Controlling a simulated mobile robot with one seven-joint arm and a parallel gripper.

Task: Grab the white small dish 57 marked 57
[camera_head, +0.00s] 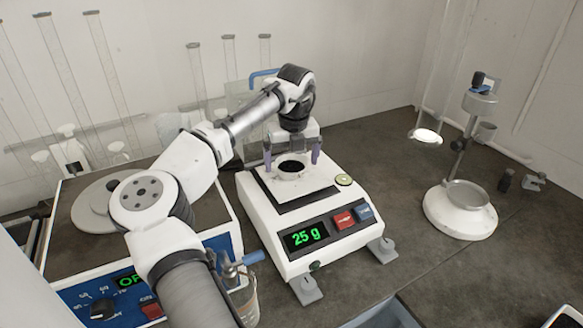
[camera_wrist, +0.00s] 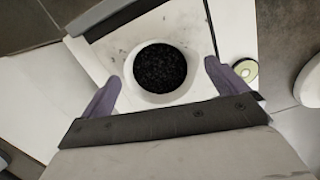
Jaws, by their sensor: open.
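My gripper (camera_head: 292,158) is open just above the dish, with one purple finger on each side. The wrist view shows both fingers (camera_wrist: 160,82) apart, with gaps to the dish rim. The balance display reads 25 g.
A round white stand (camera_head: 460,221) with a blue-topped holder is at the right. Tall glass tubes (camera_head: 110,65) stand at the back left. The counter between balance and stand is clear.

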